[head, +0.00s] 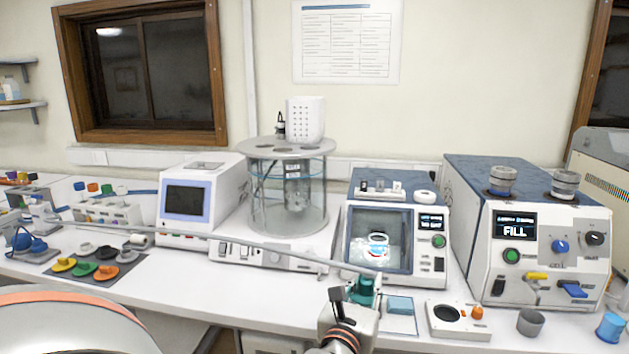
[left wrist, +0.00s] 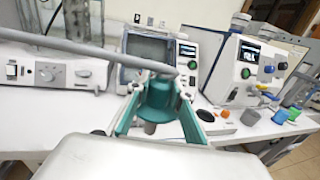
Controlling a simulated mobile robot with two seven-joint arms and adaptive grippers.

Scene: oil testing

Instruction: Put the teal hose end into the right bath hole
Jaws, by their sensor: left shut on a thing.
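The teal hose end (head: 363,288) is in the jaws of my left gripper (head: 357,296), low in front of the white machine with a window. In the left wrist view the teal hose end (left wrist: 157,102) sits between both fingers (left wrist: 158,118), with a grey stub below it. A long grey hose (head: 200,235) stretches from it to the left across the bench. The glass bath (head: 262,205) stands behind and left of the gripper, apart from the hose end. Its round grey lid (head: 287,157) has several dark holes. My right gripper does not show.
The windowed machine (head: 349,262) and the FILL machine (head: 540,220) stand to the right of the bath. A white block (head: 446,321), a grey cup (head: 530,322) and a blue cup (head: 610,327) are at the front right. Coloured caps lie on a dark mat (head: 124,257) at left.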

